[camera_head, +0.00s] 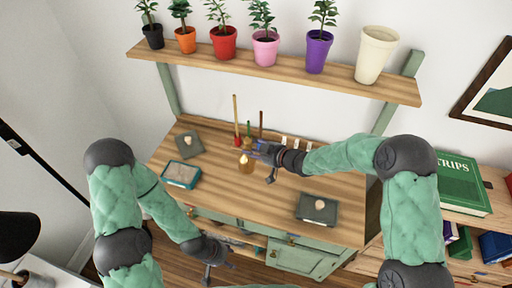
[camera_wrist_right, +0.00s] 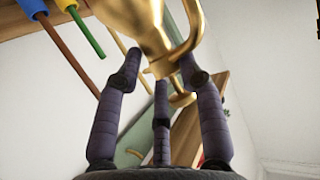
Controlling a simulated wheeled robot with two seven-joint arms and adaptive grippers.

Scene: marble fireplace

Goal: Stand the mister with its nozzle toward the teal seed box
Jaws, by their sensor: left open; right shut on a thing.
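The brass mister (camera_head: 246,165) is at the middle of the wooden potting bench, at the fingertips of my right gripper (camera_head: 262,153). In the right wrist view its gold body (camera_wrist_right: 140,22) and curved handle are between the fingers of my right gripper (camera_wrist_right: 158,75), which is shut on it. I cannot tell which way the nozzle points, or whether the mister touches the bench top. The teal seed box (camera_head: 181,174) lies on the bench to the left of the mister. My left gripper (camera_head: 212,272) is open and empty, low in front of the bench.
Dark slate boxes stand at the back left (camera_head: 188,143) and front right (camera_head: 318,208) of the bench (camera_head: 235,200). Upright long-handled tools (camera_head: 237,125) and small white cards (camera_head: 296,143) are behind the mister. A shelf (camera_head: 270,73) with several potted plants hangs above. The bench's front middle is clear.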

